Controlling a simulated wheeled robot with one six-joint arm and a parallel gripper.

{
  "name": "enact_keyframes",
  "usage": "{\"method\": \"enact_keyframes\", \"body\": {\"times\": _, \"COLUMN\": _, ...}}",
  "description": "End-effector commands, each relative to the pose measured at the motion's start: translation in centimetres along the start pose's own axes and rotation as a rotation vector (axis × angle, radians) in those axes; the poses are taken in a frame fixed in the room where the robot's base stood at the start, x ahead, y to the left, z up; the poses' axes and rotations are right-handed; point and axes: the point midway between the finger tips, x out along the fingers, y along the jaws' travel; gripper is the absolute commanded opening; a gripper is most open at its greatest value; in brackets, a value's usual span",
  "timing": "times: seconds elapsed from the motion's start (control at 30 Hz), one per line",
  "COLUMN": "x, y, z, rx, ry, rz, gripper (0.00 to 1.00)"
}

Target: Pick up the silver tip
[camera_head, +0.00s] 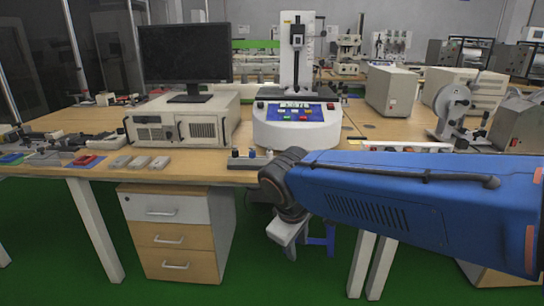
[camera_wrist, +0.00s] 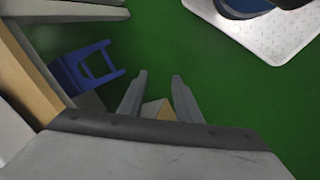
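I cannot make out the silver tip for certain in either view. Several small grey pieces (camera_head: 139,162) lie near the front edge of the wooden workbench (camera_head: 215,177), left of centre. A small metal fixture with dark knobs (camera_head: 249,160) stands on the bench edge close to my arm. My gripper (camera_head: 290,246) hangs below the bench-top level in front of the bench, pointing down. In the wrist view its two fingers (camera_wrist: 158,82) are apart with nothing held between them, over the green floor.
The bench holds a monitor (camera_head: 186,54), a beige instrument case (camera_head: 183,121) and a white test stand (camera_head: 297,123). A drawer cabinet (camera_head: 172,238) stands under it. A blue stool (camera_wrist: 84,70) is on the floor beside my gripper. Open floor (camera_wrist: 225,85) lies to the right.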

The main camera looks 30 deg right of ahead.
Motion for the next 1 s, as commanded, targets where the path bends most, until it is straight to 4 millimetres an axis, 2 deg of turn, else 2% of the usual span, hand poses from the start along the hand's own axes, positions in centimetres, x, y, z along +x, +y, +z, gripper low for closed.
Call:
{"method": "enact_keyframes", "body": {"times": 0.27, "x": 1.3, "y": 5.3, "z": -3.2, "rx": -0.390, "ry": -0.258, "rz": 0.204, "gripper": 0.31}}
{"method": "enact_keyframes", "body": {"times": 0.47, "x": 1.4, "y": 8.8, "z": -7.2, "rx": -0.662, "ry": -0.439, "rz": 0.357, "gripper": 0.31}}
{"method": "enact_keyframes", "body": {"times": 0.7, "x": 0.9, "y": 11.6, "z": -14.2, "rx": -0.972, "ry": -0.655, "rz": 0.554, "gripper": 0.31}}
{"method": "enact_keyframes", "body": {"times": 0.87, "x": 0.5, "y": 12.1, "z": -19.9, "rx": -1.162, "ry": -0.794, "rz": 0.697, "gripper": 0.31}}
{"method": "enact_keyframes", "body": {"times": 1.0, "x": 0.2, "y": 11.6, "z": -24.7, "rx": -1.294, "ry": -0.900, "rz": 0.813, "gripper": 0.31}}
